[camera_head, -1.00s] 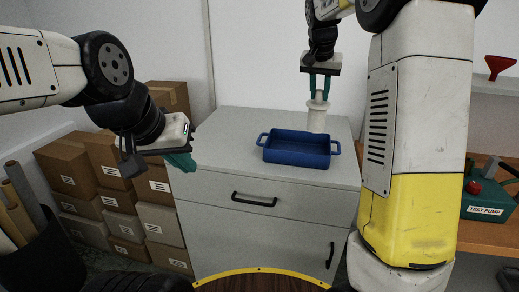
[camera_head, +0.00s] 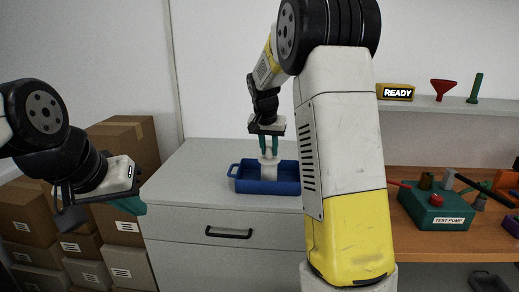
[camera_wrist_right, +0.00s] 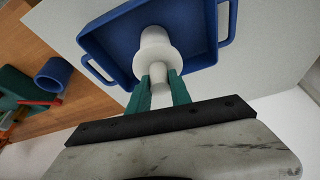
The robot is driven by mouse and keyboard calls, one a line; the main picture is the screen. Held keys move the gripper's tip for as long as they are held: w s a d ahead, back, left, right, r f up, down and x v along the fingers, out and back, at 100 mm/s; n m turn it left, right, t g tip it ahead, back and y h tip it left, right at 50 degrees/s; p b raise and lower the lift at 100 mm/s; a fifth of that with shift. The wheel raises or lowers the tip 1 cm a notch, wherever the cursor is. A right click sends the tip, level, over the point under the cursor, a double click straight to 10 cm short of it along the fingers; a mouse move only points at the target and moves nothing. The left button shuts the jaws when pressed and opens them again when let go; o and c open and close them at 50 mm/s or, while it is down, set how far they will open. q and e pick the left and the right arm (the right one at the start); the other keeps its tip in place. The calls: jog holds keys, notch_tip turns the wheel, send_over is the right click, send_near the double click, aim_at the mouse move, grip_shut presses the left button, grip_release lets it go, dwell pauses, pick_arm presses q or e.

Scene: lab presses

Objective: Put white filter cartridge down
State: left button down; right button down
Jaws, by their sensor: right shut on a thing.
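The white filter cartridge (camera_head: 269,172) is upright, with its narrow neck between the teal fingers of my right gripper (camera_head: 268,146). It also shows in the right wrist view (camera_wrist_right: 154,50), with the right gripper (camera_wrist_right: 158,88) shut on its neck. The cartridge is over the inside of the blue tray (camera_head: 246,186), which also shows in the right wrist view (camera_wrist_right: 101,48). I cannot tell whether its base touches the tray floor. My left gripper (camera_head: 130,204) is empty, off to the left; its finger gap is hidden.
The tray stands on a grey cabinet (camera_head: 190,170) with free top at left. Cardboard boxes (camera_head: 125,150) are stacked at left.

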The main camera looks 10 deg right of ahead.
jog(key=shift+f, duration=0.2)
jog(key=c, duration=1.2)
grip_release()
jog(key=shift+o, duration=0.2)
jog(key=shift+r, duration=0.1)
jog(key=v, duration=1.2)
jog(key=s+a+f+n+t+y, duration=0.1)
jog(key=s+f+n+y, duration=0.1)
jog(key=s, duration=1.2)
jog(key=s+a+f+n+t+y, duration=0.1)
jog(key=s+a+f+n+y, duration=0.1)
jog(key=s, duration=1.3)
jog(key=shift+f+n, duration=0.7)
jog(key=shift+n, duration=0.1)
jog(key=shift+s, duration=0.1)
